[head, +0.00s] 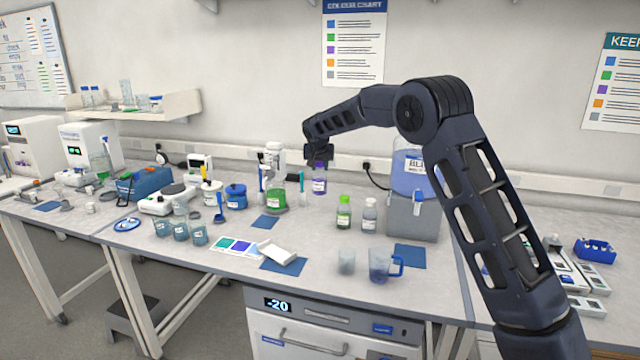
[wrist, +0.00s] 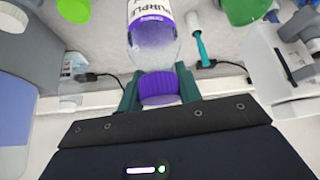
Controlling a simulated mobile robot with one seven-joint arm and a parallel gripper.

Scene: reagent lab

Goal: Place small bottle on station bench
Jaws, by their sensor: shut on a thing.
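A small bottle (head: 319,184) with a purple cap and a purple-banded label is in my gripper (head: 318,163), over the back of the bench (head: 330,225). In the wrist view the purple cap (wrist: 159,88) sits between the two green fingers of my gripper (wrist: 159,92), which are shut on it. The bottle's clear body and label (wrist: 152,22) extend away from the fingers. The bottle looks upright in the head view. Whether its base touches the bench cannot be told.
A green-capped bottle (head: 344,212) and a grey-capped one (head: 369,215) stand in front to the right, before a grey box (head: 412,216) with a blue container. Beakers (head: 180,230) and a blue-handled jug (head: 382,266) stand nearer the front.

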